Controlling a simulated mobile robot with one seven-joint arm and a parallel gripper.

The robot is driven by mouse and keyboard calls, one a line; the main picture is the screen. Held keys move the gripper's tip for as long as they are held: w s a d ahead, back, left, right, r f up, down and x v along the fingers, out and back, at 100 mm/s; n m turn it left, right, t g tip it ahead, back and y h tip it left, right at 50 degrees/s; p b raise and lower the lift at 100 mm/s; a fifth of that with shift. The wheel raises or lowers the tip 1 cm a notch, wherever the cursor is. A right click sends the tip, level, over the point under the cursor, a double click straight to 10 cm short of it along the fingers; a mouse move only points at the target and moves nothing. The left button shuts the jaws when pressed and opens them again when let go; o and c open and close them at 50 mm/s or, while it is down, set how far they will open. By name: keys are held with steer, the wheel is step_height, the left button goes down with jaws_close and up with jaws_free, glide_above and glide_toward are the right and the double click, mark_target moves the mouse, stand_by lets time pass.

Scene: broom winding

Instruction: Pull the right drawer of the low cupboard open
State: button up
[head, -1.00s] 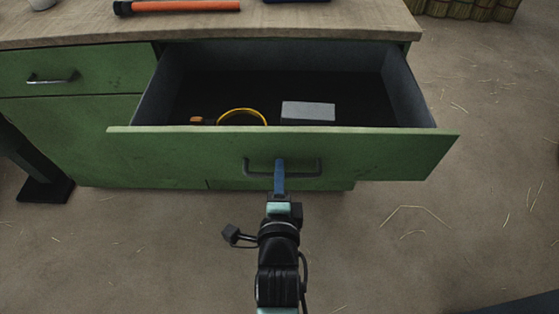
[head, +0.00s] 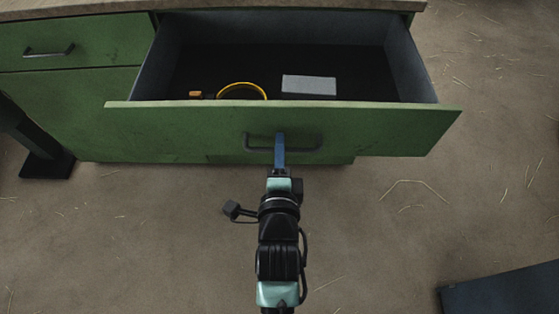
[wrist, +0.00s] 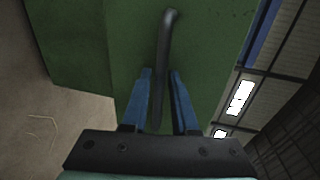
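The green low cupboard (head: 110,115) fills the upper part of the head view. Its right drawer (head: 400,130) stands far out, its dark inside showing. The drawer's dark bar handle (head: 312,147) is on the middle of its front. My gripper (head: 280,140) is at this handle, its blue fingers reaching over the bar. In the wrist view the handle (wrist: 166,50) runs between the two fingers of my gripper (wrist: 161,74), which look closed around it; finger contact is hard to make out.
A yellow ring (head: 240,86), a light grey block (head: 309,85) and a small orange thing (head: 195,95) lie in the drawer. The left drawer (head: 70,40) is shut. A dark flat thing (head: 505,290) lies at lower right.

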steer(key=p+v, duration=0.1)
steer(key=v, duration=1.1)
steer(key=shift+s+p, duration=0.3)
steer(key=shift+s, duration=0.1)
steer(key=shift+w+r, duration=0.1)
